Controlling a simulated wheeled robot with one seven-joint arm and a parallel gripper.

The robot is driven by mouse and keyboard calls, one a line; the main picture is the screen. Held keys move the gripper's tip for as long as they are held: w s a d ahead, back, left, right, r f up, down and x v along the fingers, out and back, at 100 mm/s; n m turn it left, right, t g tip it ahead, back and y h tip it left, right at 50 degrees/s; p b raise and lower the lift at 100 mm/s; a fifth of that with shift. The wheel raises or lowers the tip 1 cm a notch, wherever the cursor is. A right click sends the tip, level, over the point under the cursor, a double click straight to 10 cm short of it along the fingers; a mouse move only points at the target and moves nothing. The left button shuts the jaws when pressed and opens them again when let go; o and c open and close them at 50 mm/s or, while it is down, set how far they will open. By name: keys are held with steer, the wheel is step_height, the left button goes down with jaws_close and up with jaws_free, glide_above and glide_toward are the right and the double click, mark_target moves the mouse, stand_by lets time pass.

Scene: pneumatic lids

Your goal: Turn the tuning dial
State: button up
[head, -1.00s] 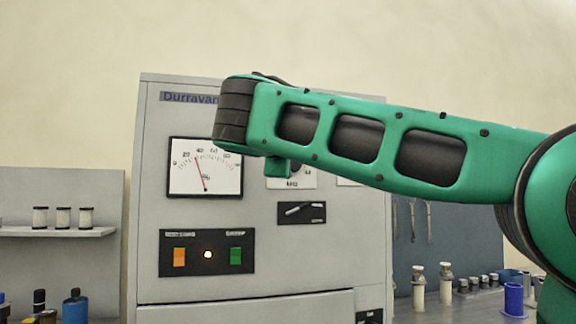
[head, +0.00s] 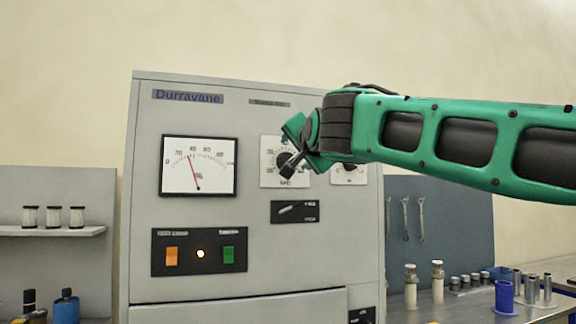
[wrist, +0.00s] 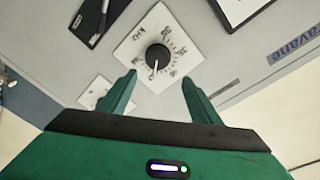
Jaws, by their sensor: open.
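The tuning dial is a black round knob (wrist: 158,57) with a white pointer mark, on a white square plate marked kHz. In the wrist view it sits just beyond and between my fingertips, with a gap to each. In the head view its plate (head: 268,165) is right of the meter, partly hidden by my gripper. My gripper (wrist: 158,77) is open and empty, its two green fingers apart and pointing at the panel. I cannot tell its exact distance from the knob.
The grey cabinet carries a needle meter (head: 199,166), a black lever switch (head: 295,211) and a button panel (head: 199,251) with a lit lamp. A second dial plate (head: 348,174) is close to the right. Bottles and tubes stand on the right bench.

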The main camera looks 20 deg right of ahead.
mark_target(289, 160)
steer(key=w+n, duration=0.1)
steer(key=w, duration=0.2)
steer(key=w+n+y, duration=0.1)
steer(key=w, duration=0.2)
steer(key=w+d+f+n+y, duration=0.1)
steer(key=w, duration=0.2)
steer(key=shift+w+n, duration=0.2)
steer(key=shift+n, duration=0.1)
steer(key=shift+c, duration=0.6)
steer(key=c, duration=0.9)
